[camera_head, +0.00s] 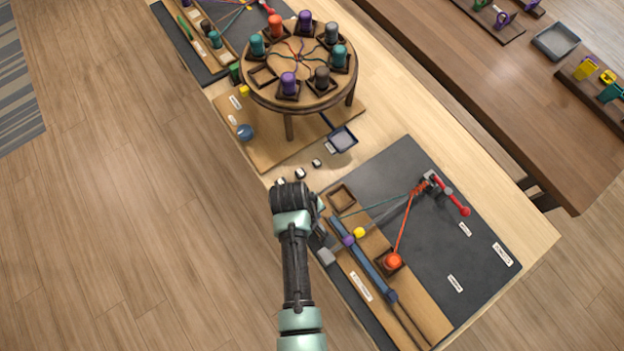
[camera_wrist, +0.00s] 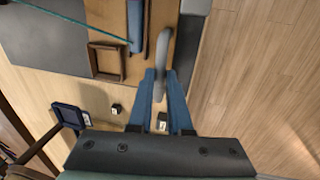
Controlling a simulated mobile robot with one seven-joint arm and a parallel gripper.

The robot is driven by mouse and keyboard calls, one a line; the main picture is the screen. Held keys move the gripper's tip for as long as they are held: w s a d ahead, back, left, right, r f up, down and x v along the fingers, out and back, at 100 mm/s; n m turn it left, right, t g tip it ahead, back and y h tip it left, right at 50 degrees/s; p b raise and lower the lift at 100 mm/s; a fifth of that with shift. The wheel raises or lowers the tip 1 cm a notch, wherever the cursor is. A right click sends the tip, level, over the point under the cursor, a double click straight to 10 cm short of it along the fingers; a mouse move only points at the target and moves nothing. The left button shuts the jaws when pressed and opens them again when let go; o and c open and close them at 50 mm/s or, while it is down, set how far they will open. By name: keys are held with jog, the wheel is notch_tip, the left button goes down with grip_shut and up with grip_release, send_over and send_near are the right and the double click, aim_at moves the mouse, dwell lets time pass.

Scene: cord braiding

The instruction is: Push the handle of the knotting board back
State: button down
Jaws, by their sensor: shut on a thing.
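The knotting board (camera_head: 422,302) lies at the lower right in the head view, a wooden strip on a dark mat, with a blue bar (camera_head: 362,258) along it. My gripper (camera_wrist: 160,78) is shut on a curved grey handle (camera_wrist: 166,45), which passes between the blue fingers in the wrist view. In the head view my wrist hides the fingers and most of the handle. An orange spool (camera_head: 393,261) and a yellow piece (camera_head: 359,232) are on the board.
A round braiding stand (camera_head: 262,92) with several coloured bobbins stands behind the board. A small blue tray (camera_head: 342,139) and several small dark-and-white blocks (camera_head: 316,162) lie between them. A red-handled clamp (camera_head: 455,200) holds cords on the dark mat (camera_head: 440,245).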

aim_at(328, 212)
jog(key=w+d, duration=0.1)
jog(key=d, duration=0.1)
jog(key=w+d+b, duration=0.1)
jog(key=w+d, duration=0.1)
jog(key=c, duration=0.8)
grip_release()
jog(key=shift+d, duration=0.1)
jog(key=shift+c, duration=0.2)
jog(key=shift+r, duration=0.15)
notch_tip(328, 212, up, 13)
jog(key=s+a, duration=0.1)
jog(key=a, duration=0.1)
jog(key=shift+s+f, duration=0.2)
jog(key=shift+s, duration=0.05)
jog(key=shift+a, duration=0.1)
